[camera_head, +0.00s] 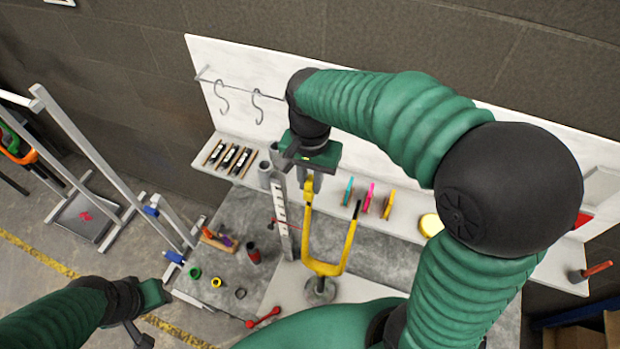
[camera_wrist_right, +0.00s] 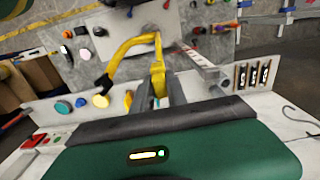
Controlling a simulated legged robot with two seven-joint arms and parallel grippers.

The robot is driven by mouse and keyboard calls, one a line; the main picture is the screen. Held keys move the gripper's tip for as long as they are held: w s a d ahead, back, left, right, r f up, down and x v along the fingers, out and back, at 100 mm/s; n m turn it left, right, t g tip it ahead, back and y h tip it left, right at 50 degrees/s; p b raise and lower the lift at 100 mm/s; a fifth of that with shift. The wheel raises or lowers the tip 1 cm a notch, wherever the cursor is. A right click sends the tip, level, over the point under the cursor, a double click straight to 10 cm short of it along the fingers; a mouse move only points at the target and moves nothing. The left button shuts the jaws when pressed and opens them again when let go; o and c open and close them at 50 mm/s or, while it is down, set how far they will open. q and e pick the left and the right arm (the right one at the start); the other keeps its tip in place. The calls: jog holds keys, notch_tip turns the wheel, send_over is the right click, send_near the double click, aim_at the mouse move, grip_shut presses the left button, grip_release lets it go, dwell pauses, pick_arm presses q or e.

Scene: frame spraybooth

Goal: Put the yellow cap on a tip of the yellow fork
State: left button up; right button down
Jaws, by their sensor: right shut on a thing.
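The yellow fork (camera_head: 325,268) stands upright on a round grey base, its two prongs pointing up. Its right prong in the head view ends in a bare dark tip (camera_head: 356,209); this prong also shows in the wrist view (camera_wrist_right: 118,55). My right gripper (camera_head: 310,172) is over the left prong, shut on a yellow piece (camera_head: 309,189) that looks like the yellow cap. The cap also shows between the fingers in the wrist view (camera_wrist_right: 158,78). It lines up with the prong; whether it is fully seated is hidden. My left gripper (camera_head: 145,312) is low at left, its jaws unclear.
A perforated grey post (camera_head: 280,210) stands close left of the fork. Small green, yellow (camera_head: 216,282) and black rings lie on the grey table. Hooks (camera_head: 258,105) hang on the back panel.

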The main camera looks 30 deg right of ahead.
jog(key=shift+f+b, duration=0.5)
jog(key=shift+f, duration=0.3)
jog(key=c, duration=1.2)
grip_release()
jog(key=shift+c, duration=0.2)
jog(key=shift+r, duration=0.1)
